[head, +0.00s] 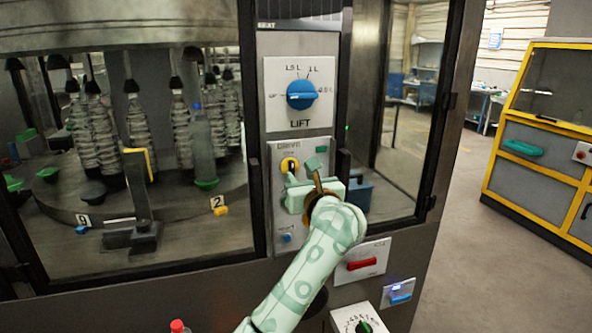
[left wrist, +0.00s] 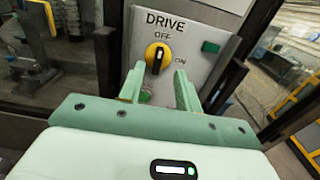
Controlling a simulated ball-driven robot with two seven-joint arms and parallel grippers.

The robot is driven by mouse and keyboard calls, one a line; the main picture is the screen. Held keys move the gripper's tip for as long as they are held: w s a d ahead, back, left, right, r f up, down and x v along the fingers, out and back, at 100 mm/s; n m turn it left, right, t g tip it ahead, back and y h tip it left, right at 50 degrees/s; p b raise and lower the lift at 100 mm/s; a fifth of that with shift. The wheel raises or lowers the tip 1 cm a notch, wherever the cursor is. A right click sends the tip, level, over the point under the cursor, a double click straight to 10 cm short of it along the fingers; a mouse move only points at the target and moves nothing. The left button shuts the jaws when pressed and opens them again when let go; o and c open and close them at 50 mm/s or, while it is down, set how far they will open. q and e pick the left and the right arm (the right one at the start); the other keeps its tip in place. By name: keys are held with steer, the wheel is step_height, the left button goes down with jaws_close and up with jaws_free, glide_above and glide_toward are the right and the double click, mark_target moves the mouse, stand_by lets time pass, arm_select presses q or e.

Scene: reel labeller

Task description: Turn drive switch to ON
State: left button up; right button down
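The drive switch (head: 289,164) is a black knob on a yellow round plate on a grey panel. In the left wrist view the switch (left wrist: 158,58) has OFF above it and ON to its right. Its white mark points up, toward OFF. My left gripper (head: 304,177) is in front of the panel, just below and right of the switch. In the left wrist view the two pale green fingers of my left gripper (left wrist: 158,88) stand apart with nothing between them, just below the knob. Contact with the knob is not visible. My right gripper is out of view.
The blue LIFT knob (head: 302,94) sits on a plate above. A green piece (left wrist: 210,47) is right of the switch. A red handle (head: 361,263) and a blue switch (head: 401,298) are lower right. Glass doors flank the panel. A yellow-framed cabinet (head: 540,150) stands right, across open floor.

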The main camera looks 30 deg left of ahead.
mark_target(293, 167)
arm_select(q)
steer(key=x, duration=0.5)
steer(key=shift+w+a, duration=0.15)
steer(key=shift+a, duration=0.05)
steer(key=shift+c, duration=0.3)
jaws_close()
